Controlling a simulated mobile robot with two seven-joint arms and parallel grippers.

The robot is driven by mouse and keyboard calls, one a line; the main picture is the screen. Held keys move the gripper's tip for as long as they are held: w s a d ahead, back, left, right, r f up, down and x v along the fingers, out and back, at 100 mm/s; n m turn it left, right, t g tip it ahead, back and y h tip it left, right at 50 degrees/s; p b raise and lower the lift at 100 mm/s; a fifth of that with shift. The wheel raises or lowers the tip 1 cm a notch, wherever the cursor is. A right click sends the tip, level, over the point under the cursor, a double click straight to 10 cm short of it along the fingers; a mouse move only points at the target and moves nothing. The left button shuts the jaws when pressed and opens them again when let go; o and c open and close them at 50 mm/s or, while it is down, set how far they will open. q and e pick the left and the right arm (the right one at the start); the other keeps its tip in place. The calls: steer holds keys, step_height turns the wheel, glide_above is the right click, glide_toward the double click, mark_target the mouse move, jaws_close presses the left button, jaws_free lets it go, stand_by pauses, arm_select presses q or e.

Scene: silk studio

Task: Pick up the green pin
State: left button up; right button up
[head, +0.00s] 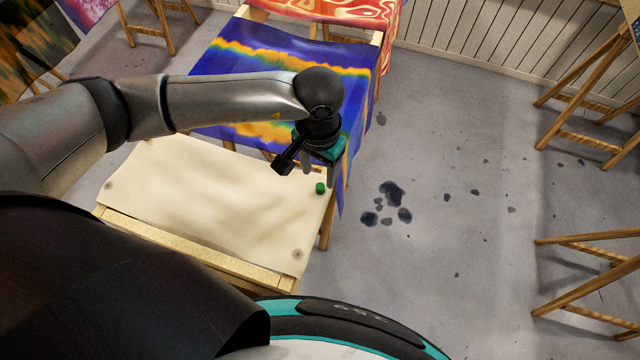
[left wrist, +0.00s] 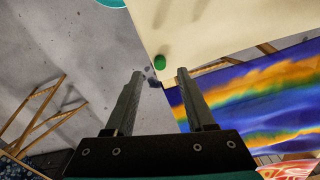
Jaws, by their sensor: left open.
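The green pin (head: 320,188) is a small green knob at the right end of a cream cloth panel (head: 200,200) on a wooden frame. In the left wrist view the green pin (left wrist: 160,62) shows near the panel's corner, just beyond and between the fingertips. My left gripper (head: 318,172) is open and empty, just above the pin in the head view. Its two fingers also show apart in the left wrist view (left wrist: 160,74). They do not touch the pin. My right gripper is not in view.
A blue and orange silk (head: 285,62) on a wooden frame stands right behind the cream panel, and a red patterned silk (head: 345,10) is farther back. Wooden easel legs (head: 590,90) stand at the right. The grey floor (head: 450,200) between is open, with dark paint stains.

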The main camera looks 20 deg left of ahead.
mark_target(320, 186)
arm_select(q)
steer(key=shift+w+d+f, duration=0.1)
steer(key=shift+w+f, duration=0.05)
steer(key=shift+f, duration=2.85)
steer(key=shift+c, duration=0.2)
jaws_close()
